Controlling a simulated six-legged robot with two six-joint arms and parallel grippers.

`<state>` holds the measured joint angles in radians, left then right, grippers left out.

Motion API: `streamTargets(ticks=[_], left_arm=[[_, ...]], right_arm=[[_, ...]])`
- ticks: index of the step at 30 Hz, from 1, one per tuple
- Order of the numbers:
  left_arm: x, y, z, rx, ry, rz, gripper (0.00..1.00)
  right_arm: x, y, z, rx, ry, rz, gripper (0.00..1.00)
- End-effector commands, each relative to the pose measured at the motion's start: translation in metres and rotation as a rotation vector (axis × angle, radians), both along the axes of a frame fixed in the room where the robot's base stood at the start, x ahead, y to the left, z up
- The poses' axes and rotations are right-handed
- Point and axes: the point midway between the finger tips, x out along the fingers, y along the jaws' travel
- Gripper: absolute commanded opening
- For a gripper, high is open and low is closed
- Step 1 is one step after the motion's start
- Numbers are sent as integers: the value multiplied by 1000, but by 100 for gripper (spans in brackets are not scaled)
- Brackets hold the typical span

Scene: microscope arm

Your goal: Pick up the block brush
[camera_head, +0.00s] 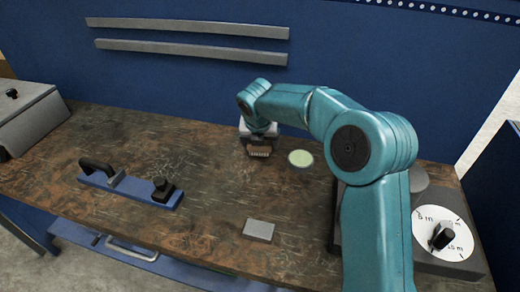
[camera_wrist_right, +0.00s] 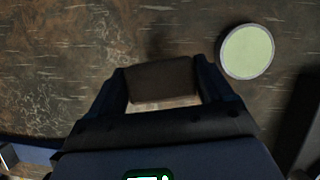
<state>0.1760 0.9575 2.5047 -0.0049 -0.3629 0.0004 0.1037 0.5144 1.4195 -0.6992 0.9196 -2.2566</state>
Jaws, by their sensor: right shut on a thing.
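The block brush (camera_wrist_right: 162,82) shows in the right wrist view as a dark brown block between the two fingers of my right gripper (camera_wrist_right: 160,72). In the head view, my right gripper (camera_head: 259,137) points down near the middle of the table, and the brush (camera_head: 260,152) shows below it, with a pale strip along its lower edge. The gripper is shut on the brush. The fingers hide its ends. I cannot tell if the brush touches the table. My left gripper is in neither view.
A pale green disc (camera_head: 300,158) lies just right of the brush. A grey block (camera_head: 258,230) lies near the front edge of the worn brown table (camera_head: 205,215). A blue bar with black handles (camera_head: 130,188) lies left. A dial box (camera_head: 445,262) stands right.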

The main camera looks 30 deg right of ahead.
Motion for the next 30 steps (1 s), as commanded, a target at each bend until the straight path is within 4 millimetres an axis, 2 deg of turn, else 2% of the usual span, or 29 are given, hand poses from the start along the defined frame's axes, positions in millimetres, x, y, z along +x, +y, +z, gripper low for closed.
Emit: streamTargets(ticks=[1, 9, 15, 21, 29, 30], left_arm=[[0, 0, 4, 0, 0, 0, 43], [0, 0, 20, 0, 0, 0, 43], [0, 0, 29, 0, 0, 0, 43], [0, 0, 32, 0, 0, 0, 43], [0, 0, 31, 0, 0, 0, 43], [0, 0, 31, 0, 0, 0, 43]], right_arm=[[1, 0, 18, -1, -6, 0, 50], [1, 0, 101, -1, -6, 1, 50], [0, 0, 139, 0, -1, 0, 50], [0, 0, 153, -1, -1, 1, 50], [0, 0, 153, 0, 0, 1, 50], [0, 0, 153, 0, 0, 1, 71]])
